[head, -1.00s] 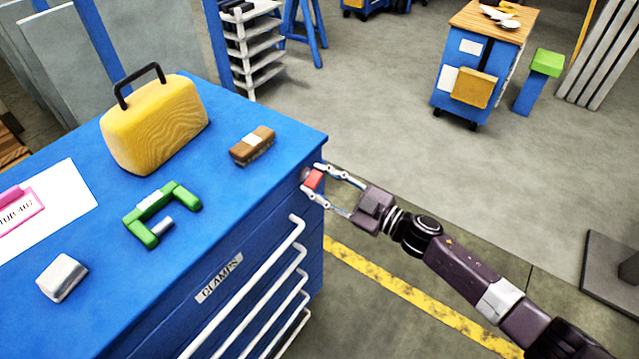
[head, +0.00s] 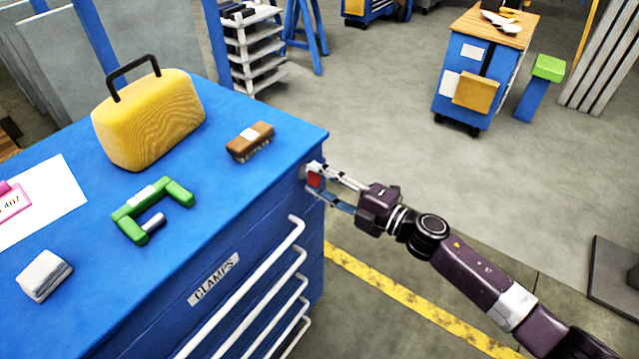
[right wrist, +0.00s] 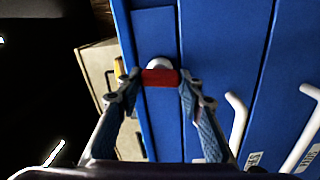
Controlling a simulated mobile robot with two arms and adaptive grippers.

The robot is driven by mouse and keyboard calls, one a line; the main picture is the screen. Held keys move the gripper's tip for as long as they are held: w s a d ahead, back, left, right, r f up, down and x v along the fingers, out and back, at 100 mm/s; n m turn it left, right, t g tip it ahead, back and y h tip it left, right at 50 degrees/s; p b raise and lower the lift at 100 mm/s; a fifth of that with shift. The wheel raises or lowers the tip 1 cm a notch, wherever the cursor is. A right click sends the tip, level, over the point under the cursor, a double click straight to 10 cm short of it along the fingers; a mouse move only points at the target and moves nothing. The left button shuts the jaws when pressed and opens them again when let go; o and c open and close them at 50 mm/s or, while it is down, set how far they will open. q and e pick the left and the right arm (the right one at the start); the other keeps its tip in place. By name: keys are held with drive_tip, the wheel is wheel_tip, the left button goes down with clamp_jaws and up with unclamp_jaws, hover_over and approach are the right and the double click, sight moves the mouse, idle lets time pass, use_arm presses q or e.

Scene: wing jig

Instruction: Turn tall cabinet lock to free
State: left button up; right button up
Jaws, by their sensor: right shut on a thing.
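The blue cabinet (head: 262,215) has a label reading "CLAMPS" and white drawer handles on its front. Its lock has a red knob (head: 314,180) near the top right corner of the front. In the right wrist view the red knob (right wrist: 160,77) is a bar lying level across the picture, in front of a pale round base (right wrist: 160,62). My right gripper (head: 316,184) is shut on the red knob, one finger at each end of the bar; it also shows in the right wrist view (right wrist: 160,82). My left gripper is not in view.
On the cabinet top are a yellow case (head: 150,120), a brown brush (head: 250,141), a green clamp (head: 128,222), a pale block (head: 44,275) and a pink tag (head: 14,203) on white paper. White drawer handles (head: 270,258) stick out near the lock.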

drive_tip(key=shift+f+n+b, duration=0.15)
drive_tip(key=shift+n+b, duration=0.2)
drive_tip(key=shift+n, duration=0.55)
drive_tip(key=o, duration=1.2)
drive_tip(key=shift+c, duration=0.2)
drive_tip(key=v, duration=1.2)
